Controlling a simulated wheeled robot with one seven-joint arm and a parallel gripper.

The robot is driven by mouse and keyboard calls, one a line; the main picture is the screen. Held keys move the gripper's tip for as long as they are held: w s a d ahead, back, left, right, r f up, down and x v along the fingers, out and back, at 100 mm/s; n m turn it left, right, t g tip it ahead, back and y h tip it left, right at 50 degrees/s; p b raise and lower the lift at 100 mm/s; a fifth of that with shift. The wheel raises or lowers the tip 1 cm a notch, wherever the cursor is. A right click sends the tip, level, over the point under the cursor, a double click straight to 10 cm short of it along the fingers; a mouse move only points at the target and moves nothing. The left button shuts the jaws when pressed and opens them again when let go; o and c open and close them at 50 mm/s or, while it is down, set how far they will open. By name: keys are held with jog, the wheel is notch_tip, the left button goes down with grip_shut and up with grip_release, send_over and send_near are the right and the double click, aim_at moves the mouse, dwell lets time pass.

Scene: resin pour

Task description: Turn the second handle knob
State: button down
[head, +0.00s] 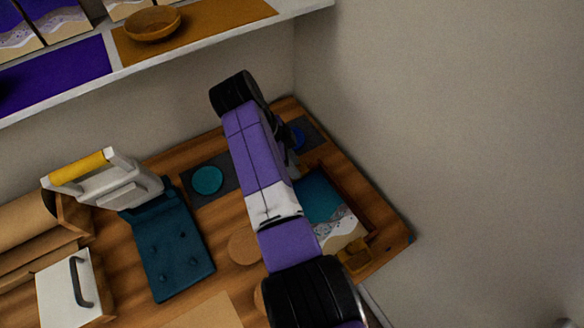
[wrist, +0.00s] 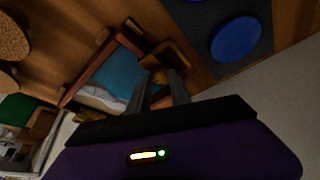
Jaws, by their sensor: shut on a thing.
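The tray, with a wooden frame and a blue, white and sand-coloured resin inside, lies at the right end of the bench in the head view (head: 369,212). In the wrist view its frame (wrist: 75,92) runs diagonally. A wooden handle (wrist: 176,54) sits at its end near the blue disc. Another wooden handle (head: 355,256) shows at the tray's near end. My arm hides the far handle in the head view.
A blue disc (wrist: 237,38) lies on a dark mat close to my gripper. A teal disc (head: 207,180) lies left of my arm. A grey press with a yellow grip (head: 78,167) and a teal mat (head: 172,246) stand further left. Walls close off the back and right.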

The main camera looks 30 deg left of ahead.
jog(key=shift+m, duration=0.4)
jog(key=c, duration=1.2)
grip_release()
jog(key=shift+o, duration=0.2)
jog(key=shift+r, duration=0.1)
jog(key=shift+a+r, duration=0.15)
jog(key=shift+r, duration=0.1)
jog(key=s+a+r+b, duration=0.2)
jog(key=s+a+b, duration=0.3)
jog(key=a, duration=0.6)
jog(key=shift+s+a, duration=0.15)
jog(key=shift+s, duration=0.45)
